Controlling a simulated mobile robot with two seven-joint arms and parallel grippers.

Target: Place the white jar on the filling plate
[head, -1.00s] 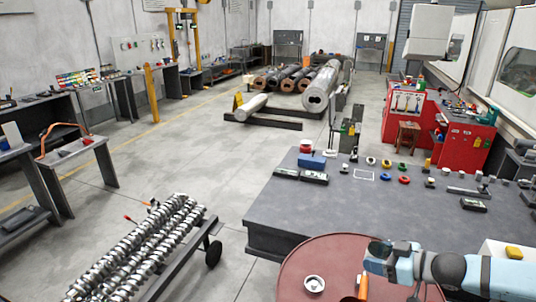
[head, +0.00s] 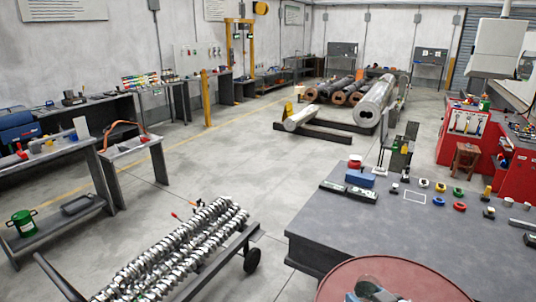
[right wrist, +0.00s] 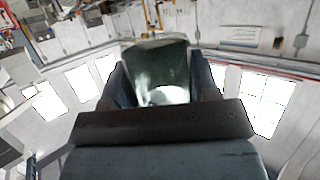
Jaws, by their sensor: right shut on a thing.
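My right gripper (right wrist: 160,85) is shut on a greenish-grey, glassy-looking jar (right wrist: 162,62) with a pale patch low inside. The fingers are on either side of it in the right wrist view. In the head view only a bit of this gripper (head: 374,291) shows at the bottom edge, over the dark red barrel top (head: 425,280). I see no clearly white jar. A white outlined rectangle (head: 415,197) lies on the grey table (head: 390,235); I cannot tell whether it is the filling plate. My left gripper is out of view.
The grey table carries a blue box (head: 360,179), several small coloured pieces and a flat dark device (head: 361,194) along its far side. Its near part is bare. A cart with silver camshafts (head: 185,250) stands to the left. Open floor lies between the cart and the left benches.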

